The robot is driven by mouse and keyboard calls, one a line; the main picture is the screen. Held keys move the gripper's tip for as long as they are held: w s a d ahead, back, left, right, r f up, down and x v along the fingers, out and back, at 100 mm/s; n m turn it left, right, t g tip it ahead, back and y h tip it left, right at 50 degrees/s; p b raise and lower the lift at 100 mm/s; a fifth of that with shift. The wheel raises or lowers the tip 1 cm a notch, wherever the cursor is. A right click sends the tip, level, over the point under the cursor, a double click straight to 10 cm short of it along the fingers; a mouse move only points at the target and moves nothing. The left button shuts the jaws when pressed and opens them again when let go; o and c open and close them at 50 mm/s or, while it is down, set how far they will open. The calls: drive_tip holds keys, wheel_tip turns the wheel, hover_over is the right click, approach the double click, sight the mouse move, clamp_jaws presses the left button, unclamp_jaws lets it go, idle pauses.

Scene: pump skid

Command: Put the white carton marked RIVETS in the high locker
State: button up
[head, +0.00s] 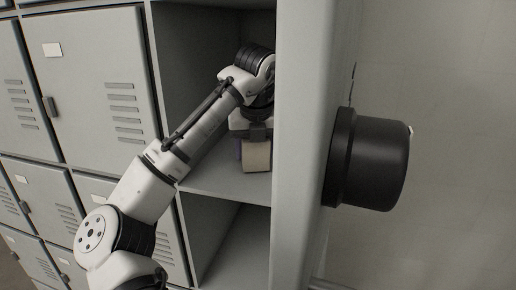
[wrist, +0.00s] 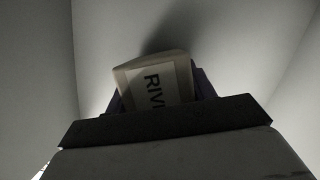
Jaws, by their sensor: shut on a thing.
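The white carton (head: 257,156) is inside the open upper locker compartment (head: 215,178), at or just above its floor; I cannot tell if it touches. In the wrist view the carton (wrist: 158,82) shows a label with the letters "RIV", the rest hidden by my gripper. My gripper (head: 251,140) reaches into the compartment from above the carton and is shut on it. It also shows in the wrist view (wrist: 163,108), with its dark fingers at the carton's sides. The compartment's walls surround the carton in the wrist view.
A pale upright panel (head: 305,130) stands close to the right of my arm. A black cylinder (head: 372,160) sticks out from its right side. Closed grey locker doors (head: 88,75) fill the left. Another open compartment (head: 235,250) lies below.

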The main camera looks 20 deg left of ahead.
drive_tip(key=o, duration=1.1)
drive_tip(key=shift+f, duration=0.2)
